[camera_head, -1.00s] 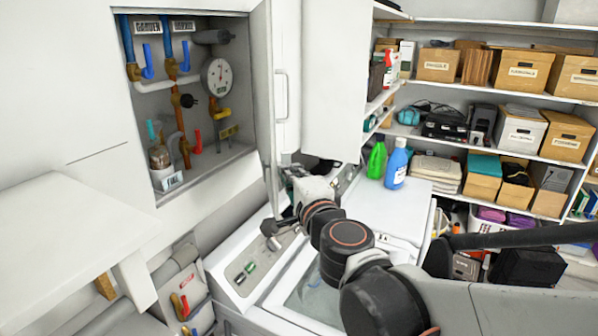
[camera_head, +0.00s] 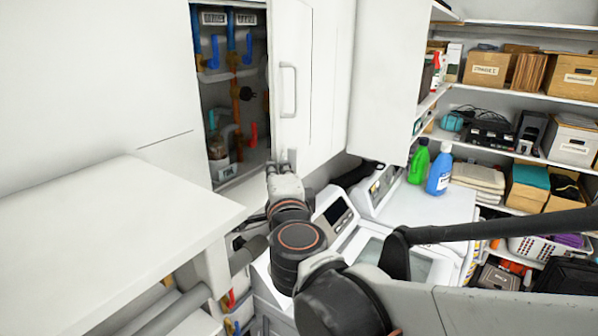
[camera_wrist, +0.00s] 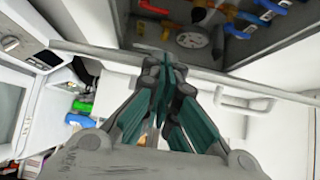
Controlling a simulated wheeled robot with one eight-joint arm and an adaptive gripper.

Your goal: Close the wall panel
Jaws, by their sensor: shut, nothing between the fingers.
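The wall panel (camera_head: 300,110) is a white door with a bar handle (camera_head: 289,90). It stands partly open and covers the right part of the pipe recess (camera_head: 226,172). My gripper (camera_head: 281,163) is at the panel's lower edge, below the handle. In the wrist view its teal fingers (camera_wrist: 163,62) are shut and empty, with tips close to the panel's long edge (camera_wrist: 235,82). I cannot tell whether they touch it. The handle (camera_wrist: 245,108) shows right of the fingers, and the recess with its round gauge (camera_wrist: 192,38) lies beyond the edge.
A white shelf or counter (camera_head: 100,205) juts out at the left. White washing machines (camera_head: 408,235) stand below and right of the panel. A green bottle (camera_head: 418,163) and a blue bottle (camera_head: 439,170) stand on top. Storage shelves with boxes (camera_head: 485,69) fill the right.

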